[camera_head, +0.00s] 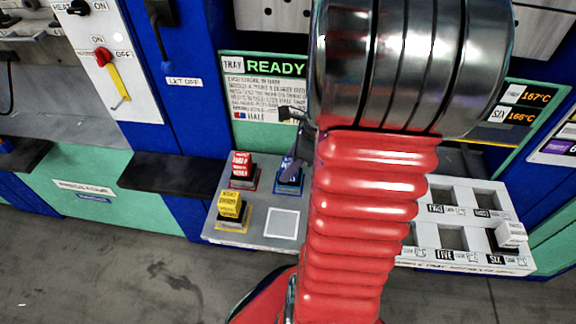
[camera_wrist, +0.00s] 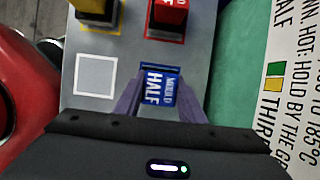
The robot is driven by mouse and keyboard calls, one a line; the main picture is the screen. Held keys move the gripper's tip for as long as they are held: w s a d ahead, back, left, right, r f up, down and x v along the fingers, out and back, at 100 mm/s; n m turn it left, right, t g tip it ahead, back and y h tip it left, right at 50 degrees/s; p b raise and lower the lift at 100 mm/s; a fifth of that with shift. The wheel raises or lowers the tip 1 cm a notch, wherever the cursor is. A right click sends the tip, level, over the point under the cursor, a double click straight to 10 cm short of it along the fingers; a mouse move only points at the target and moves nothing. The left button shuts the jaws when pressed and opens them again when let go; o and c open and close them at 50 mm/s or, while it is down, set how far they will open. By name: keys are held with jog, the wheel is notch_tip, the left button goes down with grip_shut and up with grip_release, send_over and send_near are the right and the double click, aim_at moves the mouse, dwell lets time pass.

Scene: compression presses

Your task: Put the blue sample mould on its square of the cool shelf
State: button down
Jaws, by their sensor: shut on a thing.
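The blue sample mould (camera_wrist: 160,90), labelled "MOULD HALF", sits between the two purple fingers of my gripper (camera_wrist: 159,98), which is shut on it. In the head view the mould (camera_head: 285,164) is at the blue-edged square (camera_head: 289,188) of the grey cool shelf (camera_head: 257,217). A blue edge of that square shows behind the mould in the wrist view. The mould looks upright. I cannot tell whether its base touches the shelf. My arm hides part of the gripper and the shelf's middle in the head view.
A red mould (camera_head: 241,165) stands left of the blue square and a yellow mould (camera_head: 229,205) in front-left, each on its own colour. The white-edged square (camera_head: 283,223) is empty. A READY sign (camera_head: 275,67) stands behind. A white rack (camera_head: 482,262) with square pockets is at right.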

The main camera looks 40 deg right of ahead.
jog(key=c, duration=1.2)
grip_release()
jog(key=shift+o, duration=0.2)
jog(key=v, duration=1.2)
jog(key=shift+a, duration=0.1)
